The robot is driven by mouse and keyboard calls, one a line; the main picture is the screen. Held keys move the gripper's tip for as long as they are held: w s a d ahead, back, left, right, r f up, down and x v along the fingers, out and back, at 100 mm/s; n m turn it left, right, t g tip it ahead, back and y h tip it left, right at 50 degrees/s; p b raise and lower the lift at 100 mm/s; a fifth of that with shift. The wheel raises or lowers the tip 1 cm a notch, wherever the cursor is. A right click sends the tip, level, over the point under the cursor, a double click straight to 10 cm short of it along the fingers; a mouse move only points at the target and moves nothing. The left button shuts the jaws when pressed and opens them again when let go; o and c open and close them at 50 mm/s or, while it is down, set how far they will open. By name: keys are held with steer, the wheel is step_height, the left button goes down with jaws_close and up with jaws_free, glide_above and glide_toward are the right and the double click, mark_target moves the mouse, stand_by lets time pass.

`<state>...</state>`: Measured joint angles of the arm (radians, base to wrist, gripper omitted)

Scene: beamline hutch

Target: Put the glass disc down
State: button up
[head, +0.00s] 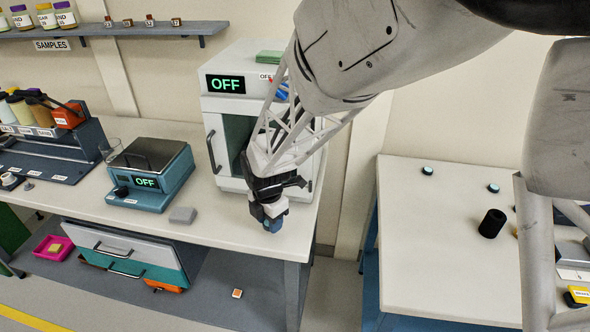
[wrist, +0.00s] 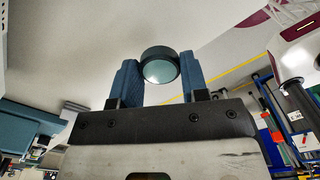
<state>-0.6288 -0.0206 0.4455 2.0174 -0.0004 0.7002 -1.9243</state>
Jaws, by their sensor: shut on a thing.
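My gripper (head: 273,222) is over the front right part of the white bench (head: 225,225), in front of the white oven-like cabinet (head: 235,110). In the wrist view my gripper (wrist: 158,78) is shut on the glass disc (wrist: 160,66), a round pale greenish lens in a dark rim, held between the two blue fingertips. The disc cannot be made out in the head view, and I cannot tell how far it is above the bench.
The bench's front edge is close. On the right table (head: 440,250) are two small dark round pieces and a black cylinder (head: 492,223).

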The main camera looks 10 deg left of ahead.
steer(key=shift+w+a, duration=0.4)
steer(key=shift+w, duration=0.2)
steer(key=shift+f, duration=0.1)
steer(key=shift+f, duration=1.7)
steer(key=shift+f, duration=0.1)
steer(key=o, duration=0.9)
step_height(320, 180, up, 12)
steer(key=shift+r, duration=0.1)
